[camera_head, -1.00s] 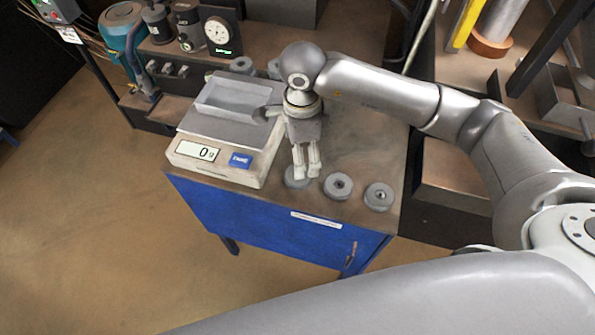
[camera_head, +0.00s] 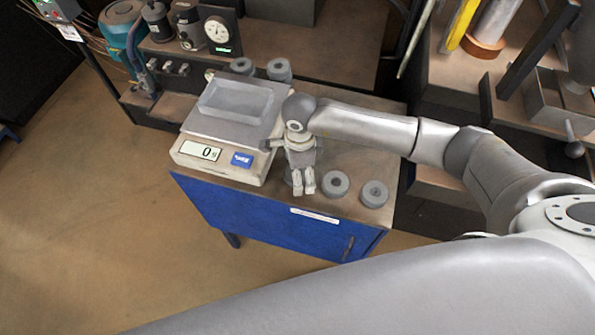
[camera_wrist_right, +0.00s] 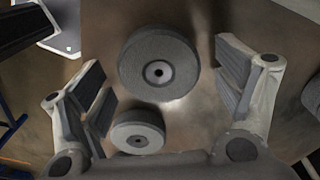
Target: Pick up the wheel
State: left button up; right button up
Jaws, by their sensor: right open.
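Grey wheels with a centre hole lie on the table. In the head view, one wheel (camera_head: 336,184) is just right of my right gripper (camera_head: 304,191), and another (camera_head: 374,194) is further right. The gripper points down over the table's front part and hides what is under it. In the right wrist view, one wheel (camera_wrist_right: 158,62) is between the open fingers of my right gripper (camera_wrist_right: 170,85), with gaps on both sides. A second wheel (camera_wrist_right: 137,137) is below it, and part of another (camera_wrist_right: 311,95) shows at the right edge. My left gripper is not in view.
A scale (camera_head: 226,160) reading 0 g carries an empty grey tray (camera_head: 237,112) left of my right gripper. Two more grey wheels (camera_head: 242,66) (camera_head: 279,70) are behind it. The table's front edge is close to the gripper.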

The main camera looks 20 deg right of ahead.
jog(key=shift+c, duration=0.4)
jog(key=c, duration=1.1)
jog(key=shift+r, duration=0.1)
